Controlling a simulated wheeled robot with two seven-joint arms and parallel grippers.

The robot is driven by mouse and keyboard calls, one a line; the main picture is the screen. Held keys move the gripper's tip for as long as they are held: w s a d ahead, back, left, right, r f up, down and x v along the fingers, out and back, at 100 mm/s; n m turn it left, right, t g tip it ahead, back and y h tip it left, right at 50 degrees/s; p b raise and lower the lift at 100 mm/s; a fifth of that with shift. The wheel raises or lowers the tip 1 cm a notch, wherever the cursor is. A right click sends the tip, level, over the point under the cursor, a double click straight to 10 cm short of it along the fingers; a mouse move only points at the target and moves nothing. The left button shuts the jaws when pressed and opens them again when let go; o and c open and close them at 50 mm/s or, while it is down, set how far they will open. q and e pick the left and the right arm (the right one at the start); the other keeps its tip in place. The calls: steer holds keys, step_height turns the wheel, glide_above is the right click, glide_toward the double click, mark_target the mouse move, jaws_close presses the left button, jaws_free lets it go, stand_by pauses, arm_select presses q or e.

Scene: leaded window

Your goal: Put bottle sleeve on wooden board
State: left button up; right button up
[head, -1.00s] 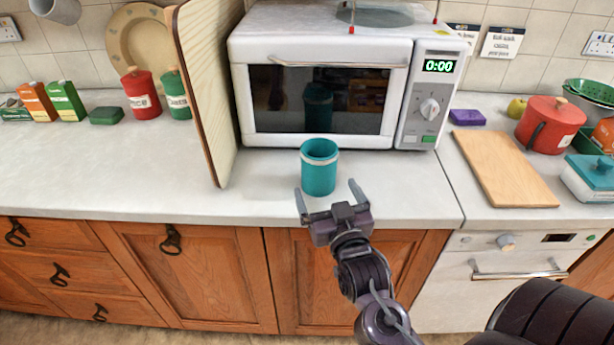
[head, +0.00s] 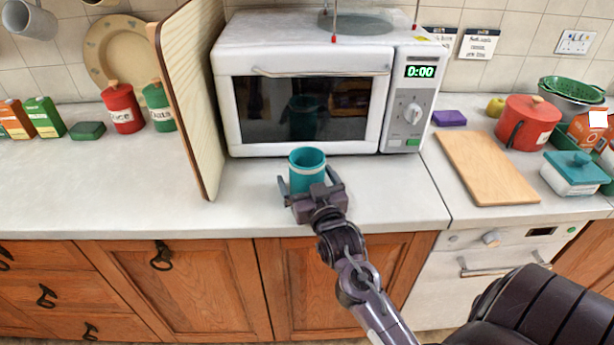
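The bottle sleeve, a teal open-topped cylinder (head: 307,166), stands upright on the white counter in front of the microwave. My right gripper (head: 308,182) reaches in from the lower right, with one finger on each side of the sleeve. The fingers look open, with small gaps to the sleeve, and the gripper hides the sleeve's lower front. The wooden board (head: 487,168) lies flat and empty on the counter to the right of the microwave. My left gripper is not in view.
The white microwave (head: 306,105) stands close behind the sleeve. An upright panel (head: 192,110) is to its left. A red pot (head: 527,124), a teal-lidded dish (head: 573,172) and a purple sponge (head: 449,118) are around the board. Counter between sleeve and board is clear.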

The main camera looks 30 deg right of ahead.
steer(key=c, duration=1.1)
steer(key=shift+r, duration=0.1)
steer(key=shift+c, duration=0.2)
step_height(320, 180, up, 20)
steer(key=s+a+f+n+y, duration=0.25)
steer(key=a+f, duration=0.35)
steer(key=f, duration=0.3)
steer(key=s+a+f+n+y, duration=0.1)
steer(key=s+a+f+y, duration=0.15)
steer(key=a+f, duration=0.5)
steer(key=s+f, duration=0.5)
steer(key=s, duration=0.4)
steer(key=shift+s+a+t, duration=0.15)
steer(key=shift+t, duration=0.15)
